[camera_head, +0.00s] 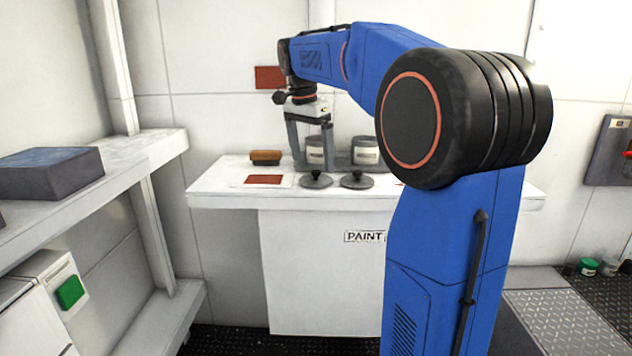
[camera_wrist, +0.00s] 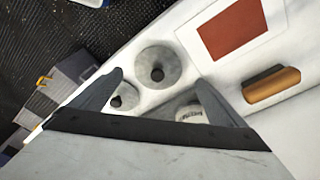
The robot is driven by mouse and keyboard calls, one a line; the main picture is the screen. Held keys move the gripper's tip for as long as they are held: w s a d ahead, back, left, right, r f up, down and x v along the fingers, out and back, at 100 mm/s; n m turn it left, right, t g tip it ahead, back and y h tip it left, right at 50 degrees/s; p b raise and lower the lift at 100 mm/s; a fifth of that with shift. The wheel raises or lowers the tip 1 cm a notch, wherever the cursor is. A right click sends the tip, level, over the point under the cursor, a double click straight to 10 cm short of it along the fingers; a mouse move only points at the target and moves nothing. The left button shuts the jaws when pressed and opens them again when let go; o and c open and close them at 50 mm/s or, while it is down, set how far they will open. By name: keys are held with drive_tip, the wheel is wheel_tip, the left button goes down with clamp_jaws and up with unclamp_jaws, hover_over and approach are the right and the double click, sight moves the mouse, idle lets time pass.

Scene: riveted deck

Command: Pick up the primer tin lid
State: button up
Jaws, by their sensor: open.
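Two round grey lids with dark centre knobs lie flat on the white bench top: a left lid (camera_head: 316,181) and a right lid (camera_head: 357,181). Both show in the wrist view, one as the larger lid (camera_wrist: 172,62) and one as the smaller lid (camera_wrist: 122,102) beside the left finger. I cannot tell which is the primer tin lid. My gripper (camera_head: 312,166) points down over the bench near the left lid, open and empty; in the wrist view its fingers (camera_wrist: 159,77) are spread. Behind the lids stand a left tin (camera_head: 315,152) and a right tin (camera_head: 366,153); their labels are unreadable.
A brown wooden-topped block (camera_head: 265,157) and a red card (camera_head: 264,180) on white lie left of the lids. A grey rack (camera_head: 342,158) stands around the tins. A shelf (camera_head: 150,150) with a grey box (camera_head: 48,178) is at left. My arm hides the bench's right part.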

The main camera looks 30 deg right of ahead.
sight(315, 171)
drive_tip(key=f, duration=0.2)
drive_tip(key=d+f, duration=0.1)
drive_tip(key=f, duration=0.2)
drive_tip(key=shift+s, duration=0.1)
drive_tip(key=shift+r, duration=0.1)
drive_tip(key=c, duration=1.1)
